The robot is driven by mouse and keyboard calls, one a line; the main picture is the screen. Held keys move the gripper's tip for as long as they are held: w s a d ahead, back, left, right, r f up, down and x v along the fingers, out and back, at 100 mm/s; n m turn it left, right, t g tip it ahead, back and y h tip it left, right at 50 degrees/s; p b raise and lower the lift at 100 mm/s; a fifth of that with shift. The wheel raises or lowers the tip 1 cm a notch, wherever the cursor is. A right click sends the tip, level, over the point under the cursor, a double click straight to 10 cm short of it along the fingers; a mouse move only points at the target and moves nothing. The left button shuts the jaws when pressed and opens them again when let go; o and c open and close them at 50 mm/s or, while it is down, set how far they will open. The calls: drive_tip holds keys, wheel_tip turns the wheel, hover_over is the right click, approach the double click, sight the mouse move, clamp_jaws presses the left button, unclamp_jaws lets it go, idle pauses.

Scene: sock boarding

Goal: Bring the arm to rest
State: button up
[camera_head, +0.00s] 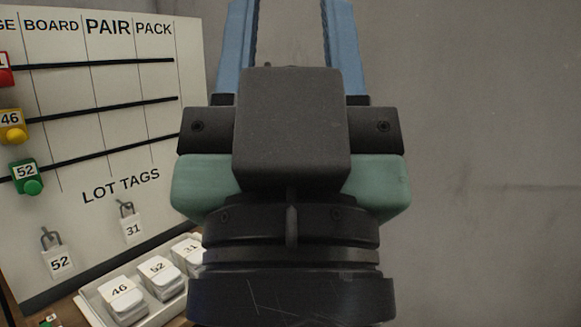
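My gripper (291,25) fills the middle of the head view, seen from behind, and points up and away. Its two blue fingers stand well apart, with only grey wall showing between them. The fingertips are cut off by the top edge of the picture. No held object shows in the visible part of the gap. The dark wrist and green-and-black hand body hide what lies behind them.
A white board (110,110) with black rails stands at left, with red, yellow (13,125) and green (27,178) markers. Lot tags 52 (60,263) and 31 (132,229) hang there. Below, a white tray (92,304) holds numbered white packs. Bare wall (480,150) fills the right.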

wheel_tip(320, 180, up, 20)
drive_tip(key=p, duration=1.8)
drive_tip(key=shift+f, duration=0.25)
drive_tip(key=shift+f, duration=0.1)
